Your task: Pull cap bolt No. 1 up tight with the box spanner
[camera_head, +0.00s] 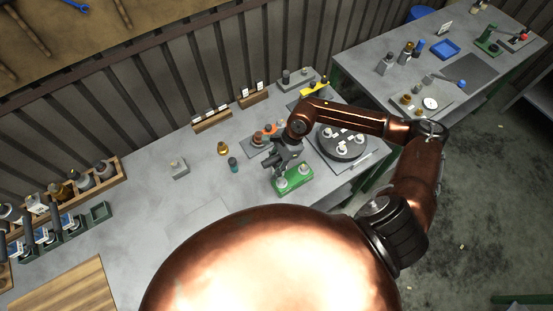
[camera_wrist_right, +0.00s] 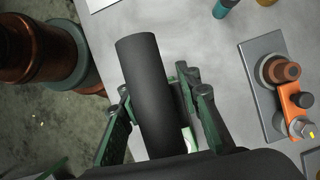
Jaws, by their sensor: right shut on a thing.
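My right gripper (camera_head: 285,165) is above the green block (camera_head: 294,181) on the grey table. In the right wrist view its two fingers (camera_wrist_right: 165,120) are shut around a thick dark cylinder, probably the box spanner (camera_wrist_right: 145,75). The spanner's lower end is hidden by the fingers, so I cannot tell whether it sits on a bolt. The green block carries pale round parts at its two ends. I cannot make out which cap bolt is No. 1. My left gripper is not in view.
A grey plate with orange and brown parts (camera_wrist_right: 274,88) lies close to the gripper. A dark round disc with pale pieces (camera_head: 341,145) stands right of it under my arm. A brass part (camera_head: 222,148) and a teal bottle (camera_head: 233,165) stand to the left.

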